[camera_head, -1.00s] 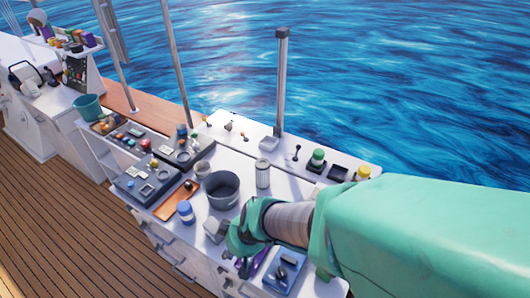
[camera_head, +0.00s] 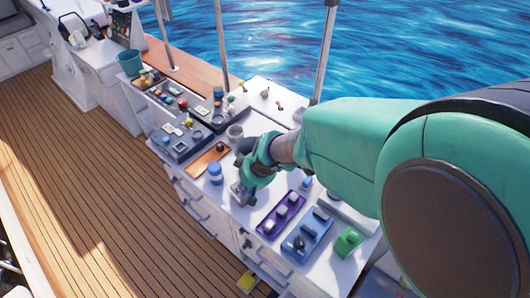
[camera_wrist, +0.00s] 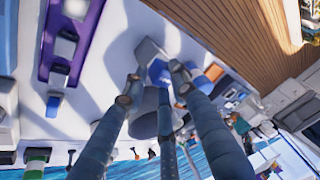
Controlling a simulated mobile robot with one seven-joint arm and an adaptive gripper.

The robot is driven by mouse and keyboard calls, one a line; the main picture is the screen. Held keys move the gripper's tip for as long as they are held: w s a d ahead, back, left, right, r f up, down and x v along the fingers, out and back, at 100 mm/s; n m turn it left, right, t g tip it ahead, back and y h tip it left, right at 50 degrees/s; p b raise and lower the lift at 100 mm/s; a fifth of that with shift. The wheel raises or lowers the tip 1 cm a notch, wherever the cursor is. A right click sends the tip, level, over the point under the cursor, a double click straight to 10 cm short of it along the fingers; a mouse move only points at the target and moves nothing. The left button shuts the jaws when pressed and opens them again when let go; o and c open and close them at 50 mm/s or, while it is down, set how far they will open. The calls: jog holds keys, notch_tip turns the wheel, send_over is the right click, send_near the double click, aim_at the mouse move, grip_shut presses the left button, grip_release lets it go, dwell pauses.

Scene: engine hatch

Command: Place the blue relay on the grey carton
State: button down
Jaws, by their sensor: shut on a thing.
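My gripper (camera_head: 246,182) is over the white counter, right beside the grey carton (camera_head: 238,197). In the wrist view my gripper's fingers (camera_wrist: 156,82) are closed around the blue relay (camera_wrist: 158,72). The relay overlaps the edge of the grey carton (camera_wrist: 148,50) in that view; I cannot tell whether it touches the carton or is just above it. In the head view the relay is hidden behind my gripper. The carton's top is partly covered by my gripper there.
A blue-and-white jar (camera_head: 215,173) and an orange tray (camera_head: 207,160) lie left of my gripper. A purple tray (camera_head: 281,214), a blue tray (camera_head: 308,236) and a green block (camera_head: 347,241) are to the right. A dark bucket (camera_wrist: 148,112) stands close behind my fingers.

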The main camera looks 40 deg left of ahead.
jog(key=a, duration=0.1)
jog(key=w+a, duration=0.2)
jog(key=a, duration=0.1)
jog(key=shift+w+a+f, duration=0.1)
jog(key=shift+w+f, duration=0.05)
jog(key=shift+f, duration=0.1)
jog(key=shift+f, duration=0.1)
jog(key=shift+f, duration=1.65)
jog(key=shift+f, duration=0.15)
jog(key=c, duration=1.4)
grip_release()
jog(key=shift+r, duration=0.2)
